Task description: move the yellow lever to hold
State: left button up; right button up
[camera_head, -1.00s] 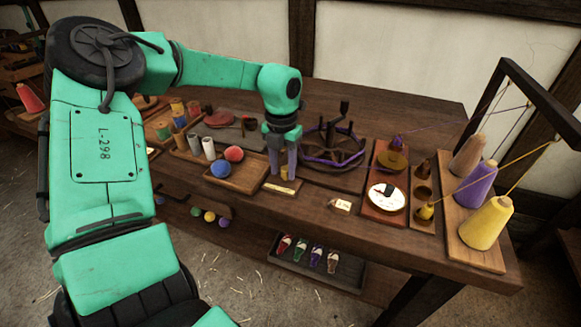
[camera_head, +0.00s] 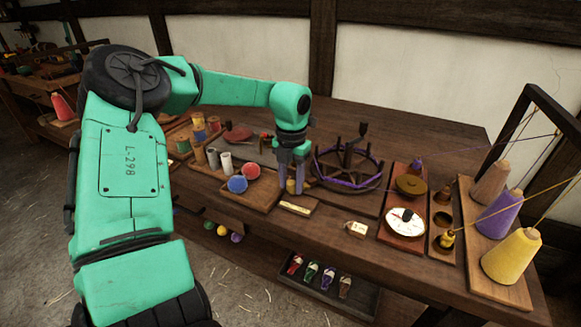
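My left gripper (camera_head: 291,182) points down over a small wooden board (camera_head: 312,203) at the middle of the bench, just left of the dark wheel. A small yellow upright piece (camera_head: 291,187), likely the lever's grip, shows between its two fingers. The fingers stand a little apart; whether they press on it I cannot tell. A pale yellow label plate (camera_head: 296,208) lies on the board's front edge, its lettering too small to read. The lever's base is hidden by the fingers. My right gripper is not in view.
A blue ball (camera_head: 237,184) and a red ball (camera_head: 252,171) sit on a tray to the left. The dark wheel (camera_head: 348,170) with purple rope stands close on the right. A white dial (camera_head: 404,222) and yarn cones (camera_head: 512,257) are farther right.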

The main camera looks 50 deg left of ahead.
pick_arm(q)
notch_tip(320, 180, up, 7)
jog(key=p, duration=0.5)
jog(key=shift+r, duration=0.15)
